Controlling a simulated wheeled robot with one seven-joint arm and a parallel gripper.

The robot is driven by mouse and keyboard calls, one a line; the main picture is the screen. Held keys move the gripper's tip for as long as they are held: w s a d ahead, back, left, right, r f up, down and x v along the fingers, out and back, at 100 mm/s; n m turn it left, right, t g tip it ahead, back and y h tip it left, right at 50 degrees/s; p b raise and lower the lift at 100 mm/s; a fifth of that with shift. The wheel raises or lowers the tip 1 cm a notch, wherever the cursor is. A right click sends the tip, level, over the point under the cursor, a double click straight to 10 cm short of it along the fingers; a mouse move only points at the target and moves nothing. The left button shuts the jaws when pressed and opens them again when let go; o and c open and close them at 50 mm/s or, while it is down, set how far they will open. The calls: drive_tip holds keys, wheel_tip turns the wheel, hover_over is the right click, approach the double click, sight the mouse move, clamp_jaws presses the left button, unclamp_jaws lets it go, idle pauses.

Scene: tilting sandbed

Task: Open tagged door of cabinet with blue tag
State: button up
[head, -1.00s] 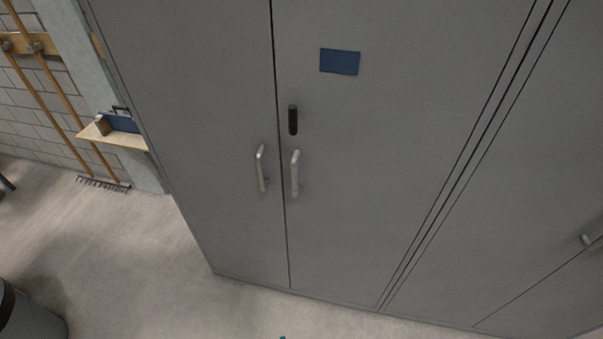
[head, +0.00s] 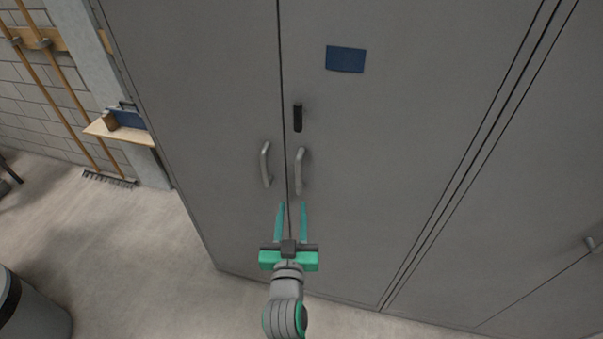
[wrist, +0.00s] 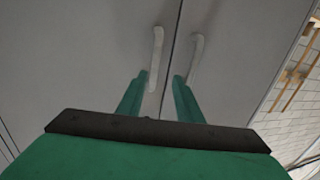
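The grey cabinet door with the blue tag (head: 345,59) is the right one of a closed pair in the head view. Its silver bar handle (head: 300,171) stands upright beside the seam, below a black lock piece (head: 298,117). My gripper (head: 292,204) is open and empty, with teal fingers pointing at the doors just below the handles. In the wrist view, left and right appear swapped. There, the tagged door's handle (wrist: 156,58) has its lower end between the open fingers (wrist: 160,76). I cannot tell whether they touch it.
The untagged left door has a similar handle (head: 266,164) close by. Another grey cabinet (head: 540,220) adjoins on the right. A wooden shelf (head: 120,132), a rake (head: 107,178) and a bin (head: 30,310) are at left. The floor before the cabinet is clear.

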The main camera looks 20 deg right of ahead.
sight(298, 176)
drive_tip(key=shift+m, duration=0.3)
drive_tip(key=x, duration=0.4)
drive_tip(key=r+x, duration=0.1)
drive_tip(key=x, duration=0.3)
drive_tip(key=d+r+x, duration=0.1)
drive_tip(key=x, duration=0.3)
drive_tip(key=shift+s, duration=0.1)
drive_tip(key=shift+c, duration=0.6)
